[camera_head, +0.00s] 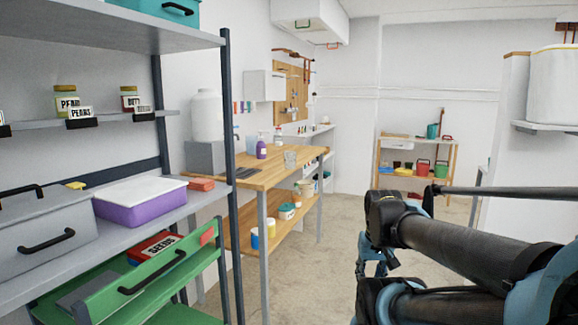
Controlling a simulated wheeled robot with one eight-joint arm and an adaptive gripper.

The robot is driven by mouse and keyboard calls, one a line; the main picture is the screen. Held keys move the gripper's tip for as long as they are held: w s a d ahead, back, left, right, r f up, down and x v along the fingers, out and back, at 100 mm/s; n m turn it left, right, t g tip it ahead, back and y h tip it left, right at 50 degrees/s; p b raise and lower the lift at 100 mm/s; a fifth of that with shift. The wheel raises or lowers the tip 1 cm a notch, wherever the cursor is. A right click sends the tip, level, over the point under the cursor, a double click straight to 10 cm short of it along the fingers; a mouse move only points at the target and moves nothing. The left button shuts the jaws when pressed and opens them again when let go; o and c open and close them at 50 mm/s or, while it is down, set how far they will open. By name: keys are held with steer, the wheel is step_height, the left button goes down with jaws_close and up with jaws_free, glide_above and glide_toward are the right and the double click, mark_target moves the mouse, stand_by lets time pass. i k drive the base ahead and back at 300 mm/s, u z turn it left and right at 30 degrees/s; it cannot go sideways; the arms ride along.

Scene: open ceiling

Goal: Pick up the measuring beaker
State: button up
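A clear, glass-like vessel that looks like the measuring beaker (290,158) stands upright on the wooden workbench (262,176), near its right part. It is small in view, and I cannot make out any markings. My arm fills the lower right. What appears to be my gripper (371,268) hangs small and dark blue below the arm, over the floor. It is well to the right of the bench and apart from the beaker. Its fingers are too small and partly hidden to show whether they are open.
A purple bottle (261,149) and a white bottle (278,137) stand near the beaker. Metal shelving (229,190) with a purple bin (140,203) and a green drawer (130,275) blocks the left. The concrete floor (310,270) between bench and arm is clear.

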mark_target(290, 157)
steer(key=u, duration=0.05)
steer(key=i, duration=1)
steer(key=z, duration=0.05)
